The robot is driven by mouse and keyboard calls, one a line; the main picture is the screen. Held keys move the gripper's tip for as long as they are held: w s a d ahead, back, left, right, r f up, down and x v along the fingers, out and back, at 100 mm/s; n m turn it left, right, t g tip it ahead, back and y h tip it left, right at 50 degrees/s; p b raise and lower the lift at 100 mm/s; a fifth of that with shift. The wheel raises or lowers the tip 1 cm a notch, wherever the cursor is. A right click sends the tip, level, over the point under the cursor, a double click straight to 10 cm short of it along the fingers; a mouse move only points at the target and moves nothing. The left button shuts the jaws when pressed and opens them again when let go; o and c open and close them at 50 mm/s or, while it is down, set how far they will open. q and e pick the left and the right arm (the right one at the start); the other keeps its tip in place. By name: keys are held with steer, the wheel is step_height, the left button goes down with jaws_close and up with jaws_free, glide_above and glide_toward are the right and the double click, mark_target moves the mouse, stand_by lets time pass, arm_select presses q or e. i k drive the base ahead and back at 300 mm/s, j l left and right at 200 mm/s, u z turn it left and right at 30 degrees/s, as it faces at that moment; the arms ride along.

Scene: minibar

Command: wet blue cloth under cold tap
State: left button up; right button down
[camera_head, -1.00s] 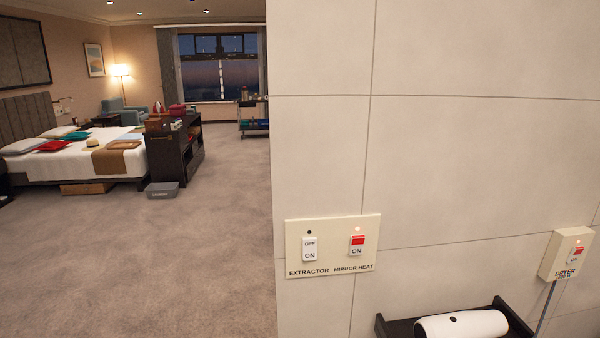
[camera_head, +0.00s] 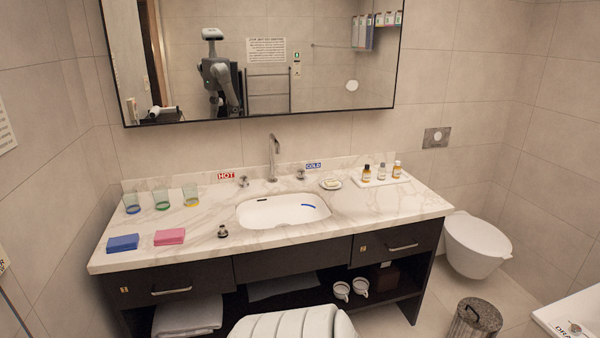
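A folded blue cloth (camera_head: 122,243) lies flat on the left front of the marble counter (camera_head: 345,222), left of a folded pink cloth (camera_head: 169,237). The sink basin (camera_head: 283,212) is set in the middle of the counter, with a small blue mark inside it. A tall curved spout (camera_head: 274,158) stands behind the basin. The cold tap knob (camera_head: 301,174) is right of the spout, by a blue COLD label (camera_head: 313,165). The hot tap knob (camera_head: 243,181) is left of it, by a red HOT label (camera_head: 226,175). No water stream is visible. Neither gripper shows directly.
Three tinted glasses (camera_head: 162,199) stand at the left back of the counter. A small metal stopper (camera_head: 222,231) lies left of the basin. A soap dish (camera_head: 331,184) and a bottle tray (camera_head: 381,180) sit at right. A bin (camera_head: 474,322) and toilet (camera_head: 477,244) are further right.

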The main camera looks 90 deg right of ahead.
mark_target(301, 172)
steer(key=z, duration=2.8)
steer(key=i+l+u, duration=0.1)
steer(key=i+u, duration=0.15)
steer(key=i, duration=0.35)
steer(key=i+l+u, duration=0.3)
steer(key=i, duration=0.25)
steer(key=j, duration=0.1)
